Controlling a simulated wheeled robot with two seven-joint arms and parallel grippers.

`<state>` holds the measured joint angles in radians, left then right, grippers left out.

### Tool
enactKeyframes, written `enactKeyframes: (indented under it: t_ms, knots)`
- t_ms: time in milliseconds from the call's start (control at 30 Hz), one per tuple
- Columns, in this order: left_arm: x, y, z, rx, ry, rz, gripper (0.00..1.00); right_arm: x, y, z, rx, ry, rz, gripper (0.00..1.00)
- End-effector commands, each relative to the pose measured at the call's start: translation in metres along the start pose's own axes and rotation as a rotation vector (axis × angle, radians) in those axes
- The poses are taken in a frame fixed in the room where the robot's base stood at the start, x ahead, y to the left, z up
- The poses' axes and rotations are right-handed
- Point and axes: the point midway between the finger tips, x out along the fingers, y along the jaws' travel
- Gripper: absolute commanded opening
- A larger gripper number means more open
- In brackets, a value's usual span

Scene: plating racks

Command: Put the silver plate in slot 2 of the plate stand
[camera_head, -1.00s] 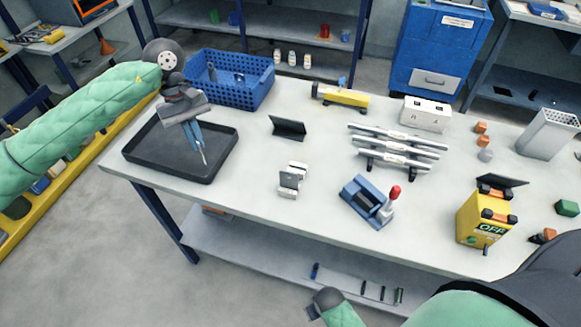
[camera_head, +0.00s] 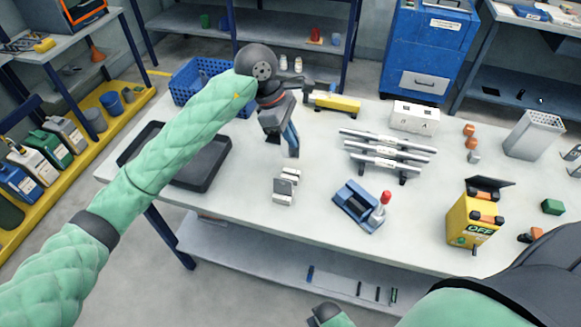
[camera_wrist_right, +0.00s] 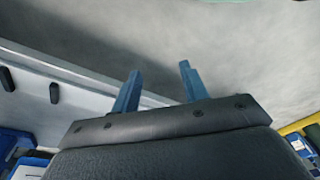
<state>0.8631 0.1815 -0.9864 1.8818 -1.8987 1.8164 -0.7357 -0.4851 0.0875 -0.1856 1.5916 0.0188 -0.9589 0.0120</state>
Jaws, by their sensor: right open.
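My left gripper (camera_head: 292,152) points down over the middle-left of the table, and its arm comes across the black tray. Its blue fingers overlap in the picture, so I cannot tell whether they are open or hold anything. A rack of silver bars on black feet (camera_head: 387,149) stands to its right. A small pale block with a grey upright piece (camera_head: 286,185) stands just in front of the gripper. I cannot tell for certain which of these is the silver plate or the plate stand. My right gripper (camera_wrist_right: 158,70) is open and empty, beyond the table's front edge.
A black tray (camera_head: 207,165) and blue basket (camera_head: 187,88) are at the left. A blue fixture with a red knob (camera_head: 358,205) and yellow OFF box (camera_head: 470,220) stand at the front right. A yellow tool (camera_head: 335,101) and white box (camera_head: 414,117) are at the back.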

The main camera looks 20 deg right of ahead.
Motion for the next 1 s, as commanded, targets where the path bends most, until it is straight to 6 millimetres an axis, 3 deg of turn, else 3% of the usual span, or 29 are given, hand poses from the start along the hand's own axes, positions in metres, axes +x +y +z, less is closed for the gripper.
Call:
enactKeyframes:
  t_ms: [300,800,1000]
  knots:
    - [0.039,-0.001,-0.017,-0.001,-0.001,-0.003,0.00,0.041,0.010,0.020,-0.010,0.017,0.015,0.44]
    - [0.075,-0.001,-0.032,0.001,0.000,-0.001,0.00,0.074,0.023,0.042,-0.022,0.038,0.030,0.44]
    - [0.080,-0.001,-0.034,0.002,0.001,-0.001,0.00,0.078,0.024,0.045,-0.023,0.041,0.031,0.44]
